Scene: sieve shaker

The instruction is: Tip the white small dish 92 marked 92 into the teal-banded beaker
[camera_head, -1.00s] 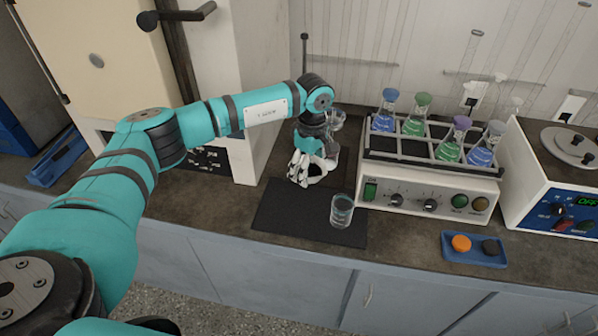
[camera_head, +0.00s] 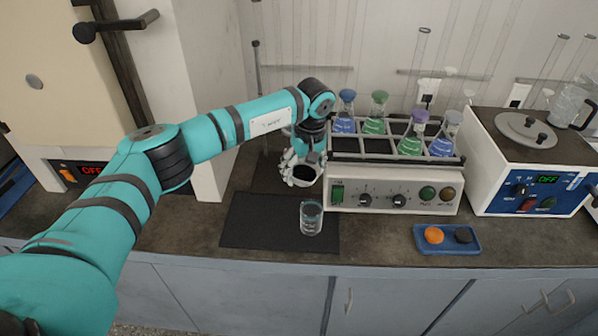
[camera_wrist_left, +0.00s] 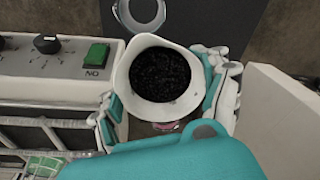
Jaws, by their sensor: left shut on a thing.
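My left gripper (camera_head: 303,172) is shut on the white small dish, one finger on each side. In the left wrist view the white dish (camera_wrist_left: 126,72) is full of dark, grainy material inside its broad rim. It looks about level, and no 92 mark can be read. The clear beaker (camera_head: 311,217) stands upright on the black mat, in front of and below the dish. Its band is hard to make out. The beaker's round rim (camera_wrist_left: 139,24) also shows just beyond the dish in the left wrist view. My right gripper is not in view.
The black mat (camera_head: 262,225) lies left of a white device (camera_head: 393,190) with knobs and a rack of stoppered flasks. A blue tray (camera_head: 447,247) with an orange and a dark piece is at the right. A heater-like box (camera_head: 530,170) stands farther right.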

